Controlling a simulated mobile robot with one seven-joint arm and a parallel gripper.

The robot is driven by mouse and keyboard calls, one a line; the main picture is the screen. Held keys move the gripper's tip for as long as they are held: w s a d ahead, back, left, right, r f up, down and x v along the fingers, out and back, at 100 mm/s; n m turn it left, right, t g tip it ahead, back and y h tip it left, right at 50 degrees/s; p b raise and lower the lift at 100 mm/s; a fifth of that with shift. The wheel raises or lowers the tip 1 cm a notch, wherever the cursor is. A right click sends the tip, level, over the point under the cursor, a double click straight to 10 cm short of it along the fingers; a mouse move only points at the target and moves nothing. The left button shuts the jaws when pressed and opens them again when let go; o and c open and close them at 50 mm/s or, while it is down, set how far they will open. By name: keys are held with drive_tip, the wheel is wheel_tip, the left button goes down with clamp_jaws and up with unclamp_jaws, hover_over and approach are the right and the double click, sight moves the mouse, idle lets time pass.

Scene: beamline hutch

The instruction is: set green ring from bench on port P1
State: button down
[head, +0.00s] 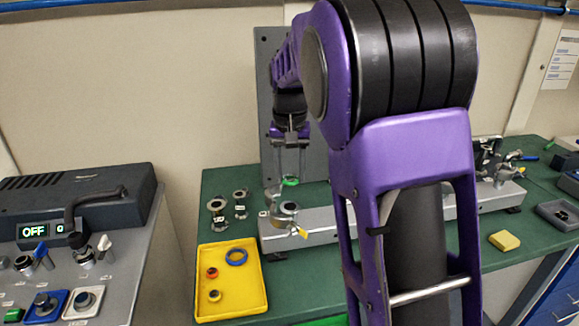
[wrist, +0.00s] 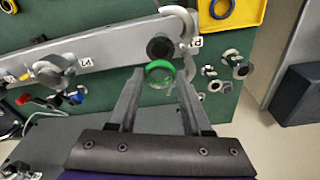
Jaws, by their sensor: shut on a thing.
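The green ring (head: 290,181) is held between the fingertips of my gripper (head: 291,168), off the bench, at the rear of the green bench. In the wrist view the ring (wrist: 160,72) sits between the tips of both fingers (wrist: 160,80), which are shut on it. A port (head: 287,206) stands at the left end of the grey rail, with a small label beside it too small to read surely. In the wrist view its dark round top (wrist: 160,47) shows just beyond the ring. The ring appears apart from the port; the exact height gap cannot be told.
A yellow tray (head: 204,309) holds a blue ring (head: 236,256) and two smaller rings. Two metal fittings (head: 217,209) (head: 240,204) stand left of the rail. A yellow block (head: 504,241) lies at right. A grey console (head: 75,205) stands at left. My arm hides the rail's middle.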

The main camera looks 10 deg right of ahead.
sight(290, 206)
drive_tip(key=shift+f, duration=0.8)
wheel_tip(290, 206, down, 4)
drive_tip(key=b, duration=0.3)
drive_tip(key=shift+f, duration=0.2)
drive_tip(key=shift+f+b, duration=0.5)
drive_tip(key=shift+f, duration=0.05)
drive_tip(key=shift+c, duration=1.3)
unclamp_jaws()
drive_tip(key=shift+r, duration=0.15)
